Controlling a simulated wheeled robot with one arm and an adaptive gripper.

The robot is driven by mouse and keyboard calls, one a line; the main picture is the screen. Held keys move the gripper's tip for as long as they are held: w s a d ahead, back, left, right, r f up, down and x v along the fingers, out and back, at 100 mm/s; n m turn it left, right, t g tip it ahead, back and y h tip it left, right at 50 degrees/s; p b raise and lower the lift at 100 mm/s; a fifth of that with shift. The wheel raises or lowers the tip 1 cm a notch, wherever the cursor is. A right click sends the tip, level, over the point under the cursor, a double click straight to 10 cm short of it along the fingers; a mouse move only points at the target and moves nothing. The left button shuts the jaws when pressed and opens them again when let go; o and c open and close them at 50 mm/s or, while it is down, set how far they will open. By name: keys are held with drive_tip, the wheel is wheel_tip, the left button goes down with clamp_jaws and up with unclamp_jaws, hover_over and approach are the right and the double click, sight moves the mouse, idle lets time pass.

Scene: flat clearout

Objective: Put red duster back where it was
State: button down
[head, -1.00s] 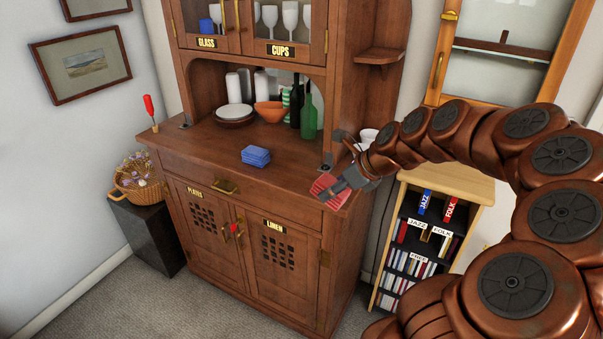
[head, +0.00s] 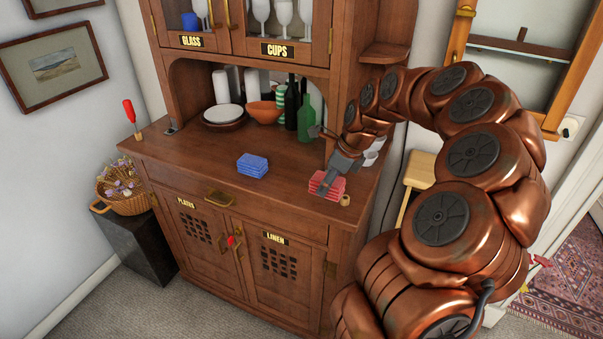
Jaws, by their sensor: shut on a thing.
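The red duster (head: 328,188), a folded red cloth, is at the right end of the wooden dresser's counter (head: 205,165). My gripper (head: 330,183) points down at it and is shut on it. The cloth looks to be at or just above the counter; I cannot tell if it touches. The gripper hides part of the cloth. A stack of folded blue cloths (head: 252,166) lies on the counter to its left.
A small tan object (head: 345,200) stands just right of the red cloth. Green bottle (head: 305,120), orange bowl (head: 264,113) and plates (head: 224,115) stand behind. A red-handled tool (head: 129,112) stands at the left end.

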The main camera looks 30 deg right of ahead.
drive_tip(key=p, duration=0.4)
hover_over(299, 185)
drive_tip(key=s, duration=0.1)
drive_tip(key=shift+d+f, duration=0.25)
drive_tip(key=shift+f, duration=0.25)
wheel_tip(299, 185, down, 3)
drive_tip(key=shift+s+r+p, duration=0.1)
drive_tip(key=shift+p, duration=0.6)
drive_tip(key=shift+f, duration=0.35)
drive_tip(key=shift+c, duration=1.7)
unclamp_jaws()
drive_tip(key=b+v, duration=0.3)
drive_tip(key=v, duration=0.9)
drive_tip(key=shift+b, duration=0.4)
